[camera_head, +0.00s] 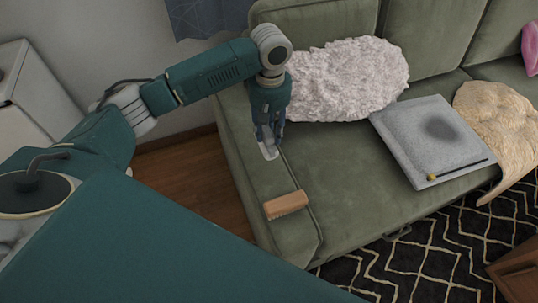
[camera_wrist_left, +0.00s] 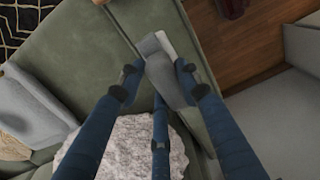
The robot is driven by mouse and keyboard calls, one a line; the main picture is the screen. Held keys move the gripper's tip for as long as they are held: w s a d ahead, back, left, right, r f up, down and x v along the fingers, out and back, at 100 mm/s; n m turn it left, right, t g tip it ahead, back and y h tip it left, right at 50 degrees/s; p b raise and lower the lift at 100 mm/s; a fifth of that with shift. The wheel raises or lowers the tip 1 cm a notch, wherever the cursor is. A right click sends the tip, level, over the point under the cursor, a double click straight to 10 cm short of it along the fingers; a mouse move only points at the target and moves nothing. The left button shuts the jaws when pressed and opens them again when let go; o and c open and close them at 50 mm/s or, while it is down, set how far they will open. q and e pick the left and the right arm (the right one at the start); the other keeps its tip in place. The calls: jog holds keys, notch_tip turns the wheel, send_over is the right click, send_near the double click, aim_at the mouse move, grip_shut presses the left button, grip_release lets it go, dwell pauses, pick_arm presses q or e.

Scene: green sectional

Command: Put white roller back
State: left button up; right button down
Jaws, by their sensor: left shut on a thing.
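My left gripper (camera_head: 268,138) points down over the sofa's left arm (camera_head: 240,150). It is shut on the white roller (camera_head: 269,153), whose pale end shows just below the fingertips. I cannot tell whether the roller touches the sofa arm. My right gripper is not in view.
A brown brush (camera_head: 286,205) lies on the sofa arm nearer to me. A fluffy white cushion (camera_head: 348,78) sits close to the right of the gripper. A grey square cushion (camera_head: 432,140) with a thin dark stick and a beige throw (camera_head: 497,125) lie farther right.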

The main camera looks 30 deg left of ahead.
aim_at(270, 146)
pick_arm(q)
notch_tip(270, 146, down, 6)
jog(key=shift+r, duration=0.1)
jog(key=shift+f, duration=0.7)
notch_tip(270, 146, down, 4)
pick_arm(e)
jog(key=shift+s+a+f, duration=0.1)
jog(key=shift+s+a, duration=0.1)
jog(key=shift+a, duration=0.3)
pick_arm(q)
jog(key=shift+f, duration=0.1)
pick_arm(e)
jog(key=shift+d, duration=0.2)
pick_arm(q)
jog(key=o, duration=1.1)
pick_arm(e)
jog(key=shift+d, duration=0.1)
pick_arm(q)
notch_tip(270, 146, up, 12)
jog(key=shift+r, duration=0.1)
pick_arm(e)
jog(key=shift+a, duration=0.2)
